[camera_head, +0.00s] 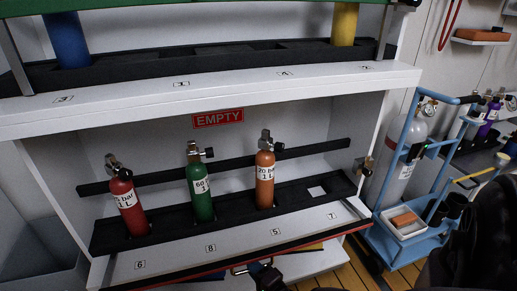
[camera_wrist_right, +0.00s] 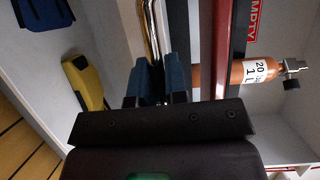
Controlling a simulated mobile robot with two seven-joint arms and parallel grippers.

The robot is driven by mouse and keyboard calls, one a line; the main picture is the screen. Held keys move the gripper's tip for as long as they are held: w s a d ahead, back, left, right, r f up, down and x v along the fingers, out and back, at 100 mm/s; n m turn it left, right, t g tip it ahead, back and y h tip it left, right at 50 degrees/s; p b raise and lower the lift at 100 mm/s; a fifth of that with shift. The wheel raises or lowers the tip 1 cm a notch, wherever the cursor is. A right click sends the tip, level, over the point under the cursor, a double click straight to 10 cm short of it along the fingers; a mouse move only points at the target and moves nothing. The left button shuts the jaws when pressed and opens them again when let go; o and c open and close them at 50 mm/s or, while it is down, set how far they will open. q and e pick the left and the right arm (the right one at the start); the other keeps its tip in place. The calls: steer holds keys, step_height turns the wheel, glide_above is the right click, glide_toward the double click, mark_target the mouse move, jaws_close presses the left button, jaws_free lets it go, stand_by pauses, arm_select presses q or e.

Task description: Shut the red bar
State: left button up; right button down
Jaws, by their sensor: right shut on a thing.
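The red bar (camera_head: 205,271) runs along the front lower edge of the cylinder shelf, slanting up to the right in the head view. In the right wrist view the red bar (camera_wrist_right: 222,50) crosses upright in front of the shelf. My right gripper (camera_head: 258,268) is at the bar's front, near its middle. In the wrist view its blue fingers (camera_wrist_right: 160,80) are shut at a shiny metal handle (camera_wrist_right: 152,30) beside the bar; the exact contact is partly hidden. My left gripper is not in view.
Red (camera_head: 126,205), green (camera_head: 200,192) and orange (camera_head: 265,180) cylinders stand in the black lower rack (camera_head: 235,205). Blue (camera_head: 66,40) and yellow (camera_head: 344,22) cylinders stand above. A blue trolley (camera_head: 400,240) with a grey cylinder stands at right. A yellow object (camera_wrist_right: 85,85) lies below the bar.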

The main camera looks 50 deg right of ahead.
mark_target(251, 255)
steer(key=r+g+p, duration=0.1)
steer(key=r+p, duration=0.1)
steer(key=w+r+m+g+p, duration=0.1)
steer(key=r+p, duration=0.2)
steer(key=r+g+y+p, duration=0.1)
steer(key=r+p, duration=0.1)
steer(key=shift+w+d+r, duration=0.15)
steer(key=shift+r, duration=0.2)
arm_select(q)
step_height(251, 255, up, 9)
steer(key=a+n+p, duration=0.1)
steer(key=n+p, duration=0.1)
steer(key=p, duration=0.5)
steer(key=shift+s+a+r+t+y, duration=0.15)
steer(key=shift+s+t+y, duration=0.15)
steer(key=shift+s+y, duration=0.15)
arm_select(e)
steer(key=w+d+r+m+g+y, duration=0.2)
steer(key=w+d+r+g, duration=0.3)
steer(key=w+r, duration=0.3)
steer(key=shift+w+d+r+g+y, duration=0.25)
steer(key=shift+d+r+g+y, duration=0.15)
steer(key=shift+r+g, duration=0.4)
steer(key=shift+f, duration=0.1)
steer(key=c, duration=1.1)
jaws_free()
steer(key=shift+c, duration=0.2)
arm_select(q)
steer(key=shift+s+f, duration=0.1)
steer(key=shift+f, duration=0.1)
